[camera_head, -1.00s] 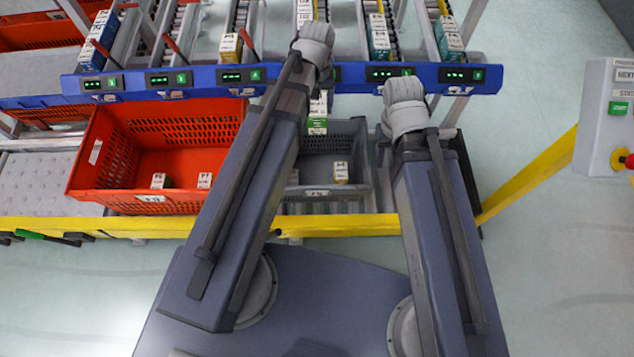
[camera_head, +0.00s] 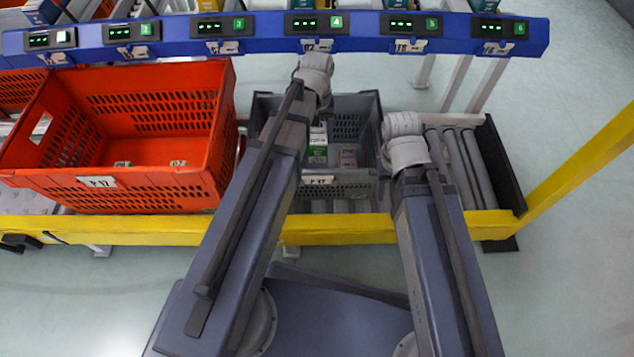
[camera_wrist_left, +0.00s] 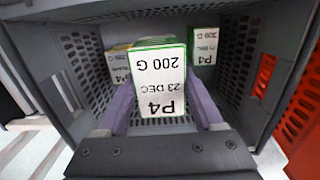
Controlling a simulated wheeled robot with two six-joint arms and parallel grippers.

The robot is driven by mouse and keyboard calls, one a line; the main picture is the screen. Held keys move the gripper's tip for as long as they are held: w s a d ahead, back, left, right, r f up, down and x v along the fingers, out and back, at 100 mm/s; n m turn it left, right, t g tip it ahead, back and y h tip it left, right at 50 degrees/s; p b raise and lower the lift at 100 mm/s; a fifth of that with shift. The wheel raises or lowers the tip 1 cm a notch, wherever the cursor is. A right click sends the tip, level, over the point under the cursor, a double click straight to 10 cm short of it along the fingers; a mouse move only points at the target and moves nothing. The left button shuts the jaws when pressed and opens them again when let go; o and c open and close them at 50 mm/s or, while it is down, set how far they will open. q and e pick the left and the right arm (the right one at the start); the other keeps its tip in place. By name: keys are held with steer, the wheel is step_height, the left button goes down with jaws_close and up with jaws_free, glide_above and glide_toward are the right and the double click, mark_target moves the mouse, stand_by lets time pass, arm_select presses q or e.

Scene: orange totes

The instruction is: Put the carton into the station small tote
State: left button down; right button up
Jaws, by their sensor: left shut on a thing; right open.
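The carton, white and green with the label "P4 23 DEC 200 G" (camera_wrist_left: 160,85), is between the purple fingers of my left gripper (camera_wrist_left: 162,108), which is shut on it. In the head view the carton (camera_head: 318,147) shows beside my left arm, within the outline of the grey small tote (camera_head: 369,112). The wrist view looks down into this tote (camera_wrist_left: 240,90), with the carton over its floor. I cannot tell whether the carton touches the floor. My left fingers are hidden in the head view. My right arm's wrist shows right of the tote, but its gripper is hidden.
Two other cartons stand in the grey tote, one at the left (camera_wrist_left: 118,65) and one at the right (camera_wrist_left: 203,46) in the wrist view. A large orange tote (camera_head: 100,195) stands left of it. A blue rail (camera_head: 270,34) with green displays runs behind; a yellow beam (camera_head: 130,228) runs in front.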

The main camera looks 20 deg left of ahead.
arm_select(q)
steer(key=shift+w+f+b, duration=0.15)
steer(key=shift+f+b, duration=6.7)
steer(key=shift+f, duration=1.15)
arm_select(e)
steer(key=shift+f, duration=8.05)
arm_select(q)
steer(key=shift+f, duration=0.1)
arm_select(e)
steer(key=shift+f, duration=0.1)
arm_select(q)
steer(key=shift+f+b, duration=0.3)
steer(key=shift+b, duration=0.1)
arm_select(e)
steer(key=shift+f, duration=0.3)
arm_select(q)
steer(key=shift+c, duration=0.2)
jaws_free()
steer(key=shift+r, duration=0.1)
arm_select(e)
steer(key=shift+r, duration=0.1)
arm_select(q)
steer(key=r+p, duration=1.2)
steer(key=p, duration=0.1)
steer(key=shift+w+a+r, duration=0.1)
steer(key=shift+w+r, duration=0.15)
steer(key=shift+r, duration=0.1)
arm_select(e)
step_height(320, 180, up, 13)
steer(key=shift+f, duration=0.2)
